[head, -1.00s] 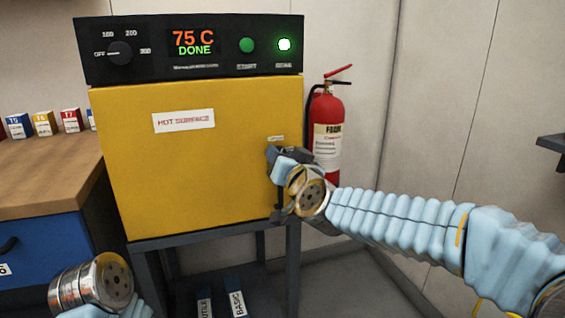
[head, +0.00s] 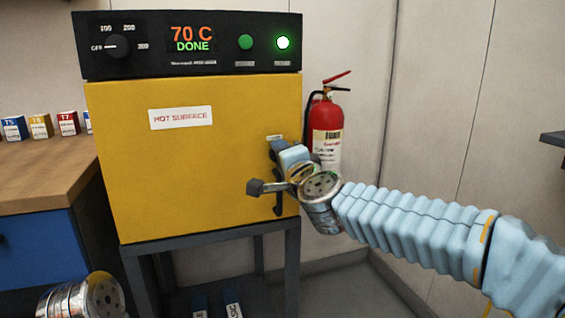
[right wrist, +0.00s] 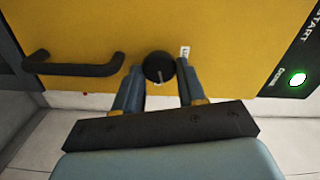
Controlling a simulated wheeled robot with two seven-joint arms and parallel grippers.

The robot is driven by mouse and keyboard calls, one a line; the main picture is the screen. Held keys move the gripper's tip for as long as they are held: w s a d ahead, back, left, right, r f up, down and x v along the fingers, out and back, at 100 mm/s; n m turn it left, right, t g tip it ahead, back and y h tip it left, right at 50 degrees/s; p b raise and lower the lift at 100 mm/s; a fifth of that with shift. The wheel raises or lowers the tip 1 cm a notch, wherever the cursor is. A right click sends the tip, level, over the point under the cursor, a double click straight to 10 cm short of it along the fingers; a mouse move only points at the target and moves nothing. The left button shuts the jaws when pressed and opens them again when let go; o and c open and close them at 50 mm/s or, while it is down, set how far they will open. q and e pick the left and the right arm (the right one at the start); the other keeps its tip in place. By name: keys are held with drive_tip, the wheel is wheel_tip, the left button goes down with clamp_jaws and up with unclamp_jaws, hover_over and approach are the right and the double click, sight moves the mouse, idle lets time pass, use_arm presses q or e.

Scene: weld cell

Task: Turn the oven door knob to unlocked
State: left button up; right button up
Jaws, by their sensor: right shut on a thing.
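The oven (head: 190,150) has a yellow door, shut, with a black bar handle (head: 278,205) low on its right side. The round black door knob (right wrist: 158,67) is above the handle, which also shows in the right wrist view (right wrist: 75,68). My right gripper (right wrist: 160,78) is shut on the knob, one finger on each side. A light mark on the knob points downward in the wrist view. A small white label (right wrist: 185,52) beside it is too small to read. In the head view my gripper hides the knob. Only my left wrist shows, at bottom left.
The control panel (head: 120,65) reads 70 C DONE with a lit green lamp (head: 283,42). A HOT SURFACE label (head: 181,117) is on the door. A red fire extinguisher (head: 327,125) stands close behind my right gripper. A wooden bench (head: 45,170) is at left.

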drive_tip(key=shift+f+m+b, duration=0.15)
drive_tip(key=shift+m+b, duration=0.3)
drive_tip(key=shift+m, duration=1.05)
drive_tip(key=o, duration=1)
drive_tip(key=v, duration=1.3)
drive_tip(key=shift+s, duration=0.35)
drive_tip(key=shift+d, duration=0.15)
